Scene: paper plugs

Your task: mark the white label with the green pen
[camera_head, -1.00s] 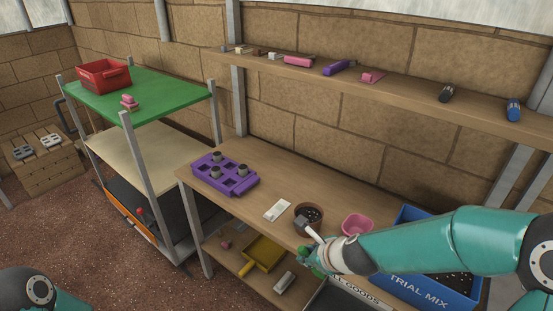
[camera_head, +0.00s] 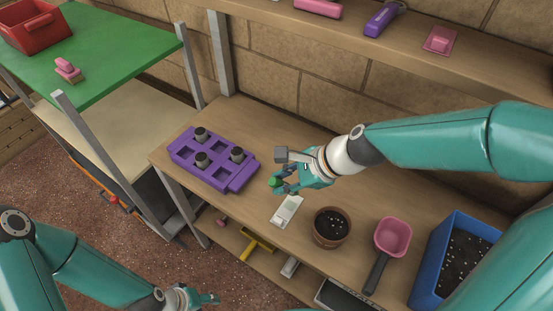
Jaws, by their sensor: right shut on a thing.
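The white label (camera_head: 283,215) lies flat on the wooden bench, between the purple tray and the plant pot. My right gripper (camera_head: 283,183) is just behind and above the label, apart from it as far as I can tell. It is shut on the green pen (camera_head: 275,182), of which only a small green part shows; the fingers hide the rest. A greyish patch shows on the label's upper part, but I cannot tell whether it is print or a mark. My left gripper (camera_head: 208,298) is low at the bottom edge, in front of the bench, with its jaw state unclear.
The purple tray (camera_head: 243,178) with several dark plugs stands left of the label. A brown pot of soil (camera_head: 331,242), a pink scoop (camera_head: 392,238) and a blue bin (camera_head: 427,268) stand to the right. A shelf (camera_head: 400,52) runs along the wall behind.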

